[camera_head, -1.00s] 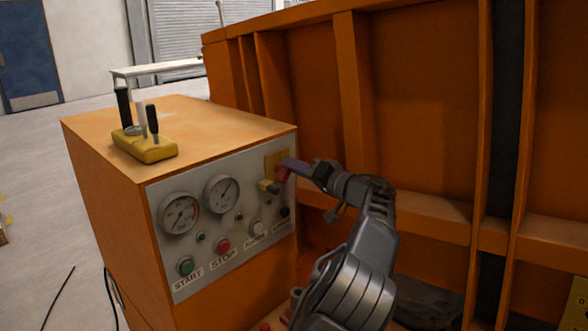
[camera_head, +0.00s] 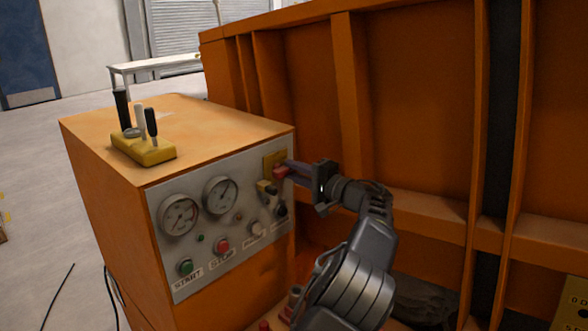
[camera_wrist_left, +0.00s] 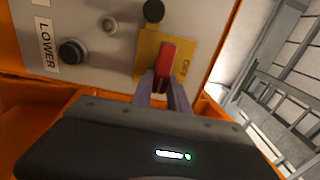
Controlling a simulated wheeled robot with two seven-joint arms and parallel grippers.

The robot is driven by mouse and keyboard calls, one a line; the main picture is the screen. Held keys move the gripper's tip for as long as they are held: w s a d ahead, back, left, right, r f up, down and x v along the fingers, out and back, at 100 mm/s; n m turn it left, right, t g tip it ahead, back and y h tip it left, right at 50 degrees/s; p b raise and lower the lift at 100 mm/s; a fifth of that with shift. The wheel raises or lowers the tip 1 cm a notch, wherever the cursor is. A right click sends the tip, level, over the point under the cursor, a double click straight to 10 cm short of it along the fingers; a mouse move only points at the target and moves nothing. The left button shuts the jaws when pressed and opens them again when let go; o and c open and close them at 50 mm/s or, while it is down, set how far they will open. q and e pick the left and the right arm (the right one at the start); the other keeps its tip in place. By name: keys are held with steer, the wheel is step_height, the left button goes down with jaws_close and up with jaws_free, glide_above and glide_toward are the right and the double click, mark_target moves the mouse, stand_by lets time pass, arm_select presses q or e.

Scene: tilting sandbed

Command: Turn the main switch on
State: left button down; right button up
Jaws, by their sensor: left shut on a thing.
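The main switch is a red handle (camera_head: 281,173) on a yellow plate (camera_head: 271,161) at the upper right of the grey control panel (camera_head: 190,241). In the left wrist view the red handle (camera_wrist_left: 166,57) stands out in front of the yellow plate (camera_wrist_left: 147,49). My left gripper (camera_head: 290,171) reaches the panel from the right. Its two fingers (camera_wrist_left: 163,88) are shut on the red handle and hide its near end. My right gripper is not in view.
The panel also bears two gauges (camera_head: 179,216), a green START button (camera_head: 185,267), a red STOP button (camera_head: 221,246) and several knobs. A yellow lever block (camera_head: 143,150) stands on the orange cabinet (camera_head: 105,205). A large orange ribbed wall (camera_head: 420,110) rises behind my arm.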

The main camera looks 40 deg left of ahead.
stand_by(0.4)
arm_select(q)
steer(key=c, duration=1.3)
jaws_free()
steer(key=shift+s+d+b, duration=0.2)
steer(key=shift+d+b, duration=0.35)
steer(key=shift+d, duration=1.4)
steer(key=shift+s+d+b, duration=0.15)
steer(key=shift+d+b, duration=0.35)
steer(key=shift+d, duration=1.45)
